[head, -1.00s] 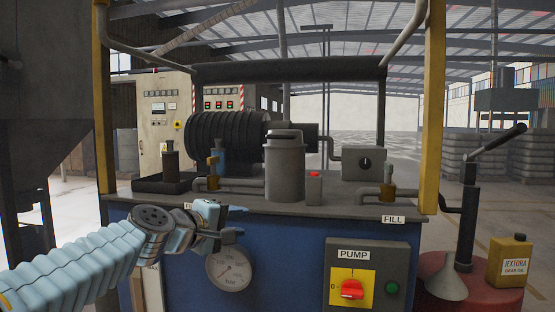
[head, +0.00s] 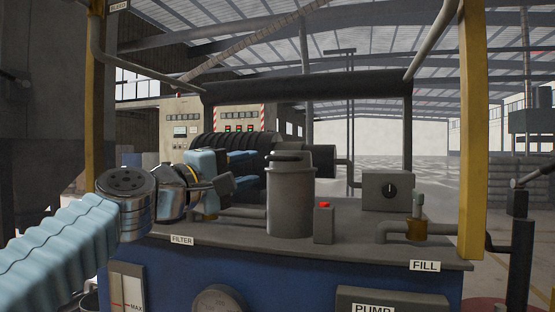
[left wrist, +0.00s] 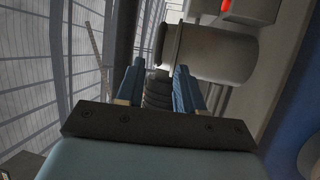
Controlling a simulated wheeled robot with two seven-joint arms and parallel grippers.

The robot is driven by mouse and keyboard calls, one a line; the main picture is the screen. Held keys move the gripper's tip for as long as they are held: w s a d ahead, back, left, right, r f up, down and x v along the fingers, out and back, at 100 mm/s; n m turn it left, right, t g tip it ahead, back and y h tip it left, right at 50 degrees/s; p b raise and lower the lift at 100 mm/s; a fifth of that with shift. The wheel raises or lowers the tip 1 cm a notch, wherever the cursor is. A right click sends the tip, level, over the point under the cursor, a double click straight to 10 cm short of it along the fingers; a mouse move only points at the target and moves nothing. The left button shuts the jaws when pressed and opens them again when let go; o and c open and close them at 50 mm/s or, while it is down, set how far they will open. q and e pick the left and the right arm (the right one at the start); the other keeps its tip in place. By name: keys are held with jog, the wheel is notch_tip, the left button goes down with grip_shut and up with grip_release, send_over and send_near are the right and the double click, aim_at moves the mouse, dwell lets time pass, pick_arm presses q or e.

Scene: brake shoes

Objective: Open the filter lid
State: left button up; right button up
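The filter is a grey upright canister (head: 290,205) on the bench top, right of the FILTER label (head: 182,240). Its lid (head: 291,167) sits on top with a dark handle (head: 289,156); it looks closed. My left gripper (head: 243,170) is just left of the canister at about lid height, apart from it as far as I can tell. In the left wrist view, the two blue fingers (left wrist: 158,76) are spread with nothing gripped between them. The canister (left wrist: 215,55) lies sideways in that view, just beyond the fingers. My right gripper is not in view.
A small box with a red button (head: 324,222) stands right of the canister. A box with a dial (head: 389,191) and a fill pipe (head: 412,229) are farther right. A ribbed black motor (head: 232,145) is behind. Yellow posts (head: 472,130) frame the bench.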

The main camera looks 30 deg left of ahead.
aim_at(279, 159)
pick_arm(q)
jog(key=p+x, duration=0.1)
jog(key=x, duration=0.7)
jog(key=shift+w+d+p, duration=0.1)
jog(key=shift+w+p, duration=0.25)
jog(key=shift+c, duration=0.5)
grip_shut()
